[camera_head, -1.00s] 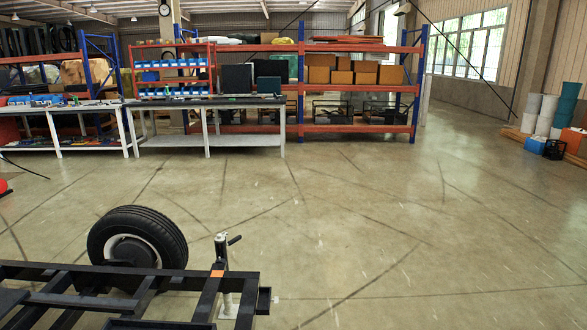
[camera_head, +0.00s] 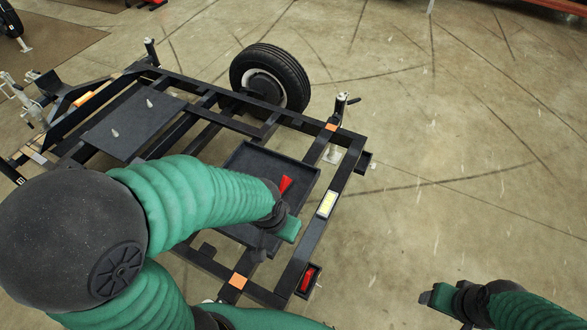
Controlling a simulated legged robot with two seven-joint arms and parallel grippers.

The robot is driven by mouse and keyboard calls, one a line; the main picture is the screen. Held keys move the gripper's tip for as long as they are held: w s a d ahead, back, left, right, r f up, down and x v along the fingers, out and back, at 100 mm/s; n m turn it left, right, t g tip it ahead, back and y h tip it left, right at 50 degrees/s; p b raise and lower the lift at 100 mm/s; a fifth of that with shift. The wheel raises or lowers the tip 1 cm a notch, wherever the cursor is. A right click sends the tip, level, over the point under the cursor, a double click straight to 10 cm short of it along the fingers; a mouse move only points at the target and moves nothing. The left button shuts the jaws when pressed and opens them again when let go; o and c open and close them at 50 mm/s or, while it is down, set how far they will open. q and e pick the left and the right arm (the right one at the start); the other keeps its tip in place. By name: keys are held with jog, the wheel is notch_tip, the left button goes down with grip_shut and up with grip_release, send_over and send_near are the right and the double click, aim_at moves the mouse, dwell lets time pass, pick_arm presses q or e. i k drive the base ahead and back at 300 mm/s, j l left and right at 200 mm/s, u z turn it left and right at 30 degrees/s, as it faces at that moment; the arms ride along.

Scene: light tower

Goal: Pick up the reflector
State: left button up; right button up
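A small red wedge-shaped piece, which looks like the reflector (camera_head: 286,184), shows at the dark tray (camera_head: 246,160) on the black trailer frame (camera_head: 343,180). My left arm covers part of the tray and may hide some of the piece. My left gripper (camera_head: 287,229) is over the tray, just below the red piece in the picture. I cannot tell whether it touches the piece or whether its fingers are open. My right gripper (camera_head: 432,297) is at the lower right, off the frame above bare floor. Its finger opening is too small to make out.
A red light (camera_head: 306,279) sits in a holder at the frame's near corner. A pale yellow rectangular light (camera_head: 327,204) lies on the right beam. A wheel (camera_head: 270,77) and a jack post (camera_head: 339,108) stand at the far side. The floor to the right is clear.

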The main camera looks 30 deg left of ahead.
aim_at(286, 182)
jog(key=i+l, duration=0.1)
jog(key=i, duration=0.25)
jog(key=i+l, duration=0.1)
jog(key=i, duration=0.25)
jog(key=i+u, duration=0.15)
jog(key=u, duration=0.3)
jog(key=i+l+u, duration=0.15)
jog(key=u, duration=0.3)
jog(key=i+l+u, duration=0.1)
jog(key=u, duration=0.35)
jog(key=i+l+u, duration=0.1)
jog(key=l+u, duration=0.15)
jog(key=u, duration=1.25)
